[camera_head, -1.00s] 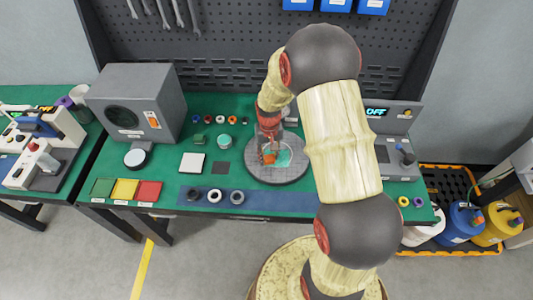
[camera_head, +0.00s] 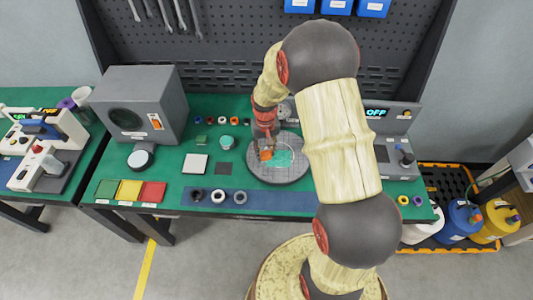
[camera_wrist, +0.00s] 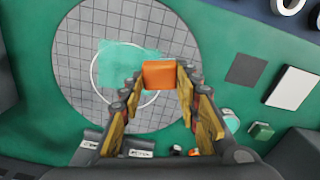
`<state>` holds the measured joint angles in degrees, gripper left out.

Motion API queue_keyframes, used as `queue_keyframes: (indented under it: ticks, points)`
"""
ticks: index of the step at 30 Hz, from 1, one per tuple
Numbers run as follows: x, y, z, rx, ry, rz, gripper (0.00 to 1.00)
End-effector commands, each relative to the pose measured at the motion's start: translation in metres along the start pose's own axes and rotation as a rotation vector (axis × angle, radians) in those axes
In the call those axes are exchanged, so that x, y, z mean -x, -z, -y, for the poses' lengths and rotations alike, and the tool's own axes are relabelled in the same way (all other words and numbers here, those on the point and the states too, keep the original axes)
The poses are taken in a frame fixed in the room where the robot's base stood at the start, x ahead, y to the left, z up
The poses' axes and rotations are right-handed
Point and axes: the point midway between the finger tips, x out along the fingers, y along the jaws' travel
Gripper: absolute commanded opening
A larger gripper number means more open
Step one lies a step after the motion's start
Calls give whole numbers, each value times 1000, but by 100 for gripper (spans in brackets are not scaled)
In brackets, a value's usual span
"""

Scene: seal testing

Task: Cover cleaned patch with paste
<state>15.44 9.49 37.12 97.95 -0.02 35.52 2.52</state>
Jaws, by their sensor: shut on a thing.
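The round grey gridded plate (camera_wrist: 75,45) lies on the green bench, and it also shows in the head view (camera_head: 298,172). A teal paste patch (camera_wrist: 119,63) covers part of it. A thin white ring outline (camera_wrist: 94,80) on the plate runs partly under the teal, and part of the ring's inside is bare grey. My gripper (camera_wrist: 160,85) is shut on an orange block-like tool (camera_wrist: 159,75), held over the plate beside the teal's edge. In the head view my gripper (camera_head: 265,146) is above the plate's left part. Whether the tool touches the plate cannot be told.
A teal-lidded jar (camera_head: 228,142), a white square (camera_head: 195,164) and a dark square (camera_head: 224,168) lie left of the plate. Several rings rest on the blue strip (camera_head: 270,203) in front. A grey machine (camera_head: 139,104) stands at the left.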

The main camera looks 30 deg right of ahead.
Motion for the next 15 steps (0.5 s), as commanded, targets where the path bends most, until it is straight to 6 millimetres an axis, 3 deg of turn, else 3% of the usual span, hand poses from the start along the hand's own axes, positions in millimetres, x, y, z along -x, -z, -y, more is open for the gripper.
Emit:
queue_keyframes:
  ticks: [15]
  points:
    - [47,8,5,3,0,-2,0]
